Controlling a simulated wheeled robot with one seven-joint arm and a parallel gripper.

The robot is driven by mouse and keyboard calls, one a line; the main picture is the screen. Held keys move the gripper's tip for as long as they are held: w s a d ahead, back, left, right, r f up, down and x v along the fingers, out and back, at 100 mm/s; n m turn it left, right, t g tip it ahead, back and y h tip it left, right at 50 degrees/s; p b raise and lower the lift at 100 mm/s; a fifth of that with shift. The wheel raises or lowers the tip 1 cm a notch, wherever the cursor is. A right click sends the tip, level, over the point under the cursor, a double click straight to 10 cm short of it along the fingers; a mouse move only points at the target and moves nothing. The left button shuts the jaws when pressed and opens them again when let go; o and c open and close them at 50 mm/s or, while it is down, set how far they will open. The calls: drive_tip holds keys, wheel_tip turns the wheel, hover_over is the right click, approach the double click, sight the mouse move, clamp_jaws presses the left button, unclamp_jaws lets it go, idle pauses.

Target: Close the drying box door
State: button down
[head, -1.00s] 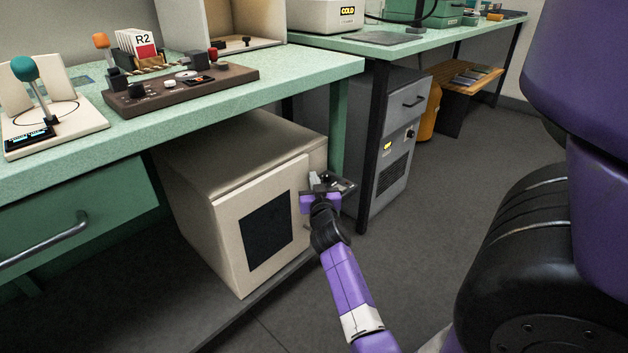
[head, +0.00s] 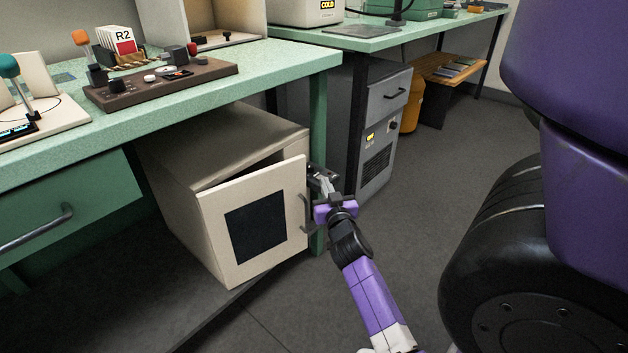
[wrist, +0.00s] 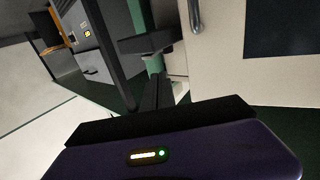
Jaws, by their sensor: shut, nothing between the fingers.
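The drying box (head: 225,140) is a cream cabinet under the green bench. Its cream door (head: 285,185), with a dark square window (head: 255,233), stands ajar: a dark gap shows along the top, wider toward the right. The door's bar handle (head: 305,213) is on its right edge. In the wrist view the door (wrist: 235,75) fills the upper right, with the handle (wrist: 196,16) at the top. My gripper (head: 322,175) is shut and empty, just right of the door's free edge. Whether it touches the door I cannot tell. The box's inside is hidden.
The bench's green leg (head: 319,120) stands right behind my gripper. A grey cabinet (head: 385,125) is farther back on the right. A green drawer (head: 80,210) with a bar handle is left of the box. Open grey floor (head: 440,180) lies right of my arm.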

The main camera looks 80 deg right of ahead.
drive_tip(key=s+a+r+n+p, duration=0.2)
drive_tip(key=s+r+n+p, duration=0.2)
drive_tip(key=s+r+p, duration=0.45)
drive_tip(key=n+t+y+p, duration=0.35)
drive_tip(key=n+t, duration=0.25)
drive_tip(key=n, duration=1.3)
approach(298, 163)
drive_tip(key=shift+y, duration=0.25)
drive_tip(key=b+x, duration=0.2)
drive_tip(key=x, duration=0.4)
drive_tip(key=shift+w+d+r+b, duration=0.15)
drive_tip(key=shift+d+r+b, duration=0.05)
drive_tip(key=shift+d+b, duration=0.15)
